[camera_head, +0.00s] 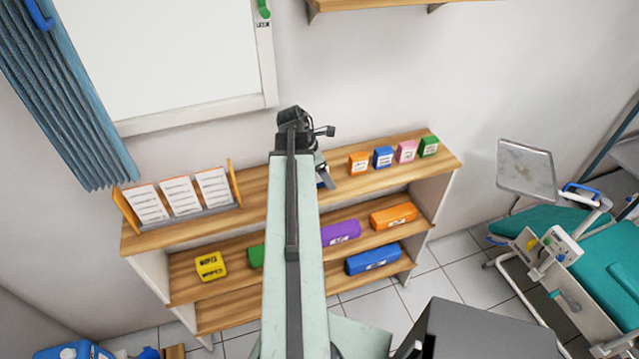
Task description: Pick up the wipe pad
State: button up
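A yellow block (210,266) with dark lettering, perhaps a word like "wipes", sits at the left of the middle shelf. I cannot tell for sure whether it is the wipe pad. My arm reaches out over the shelf unit, and my gripper (325,175) is above or at the top board, right of the arm. A small blue and white patch shows beside the gripper; I cannot tell what it is or whether it is held. The arm hides part of the shelves, and the fingers are too small to read.
The wooden shelf unit (255,207) holds a card rack (182,197) on top at left and several small boxes at right. Purple (340,232), orange (394,216) and blue (372,259) boxes lie below.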

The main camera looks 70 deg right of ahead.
jog(key=shift+r, duration=0.1)
jog(key=c, duration=1.6)
notch_tip(320, 180, up, 10)
jog(key=p, duration=1)
jog(key=shift+r, duration=0.15)
jog(key=o, duration=0.9)
jog(key=c, duration=0.6)
jog(key=shift+s+f, duration=0.1)
jog(key=shift+f, duration=0.1)
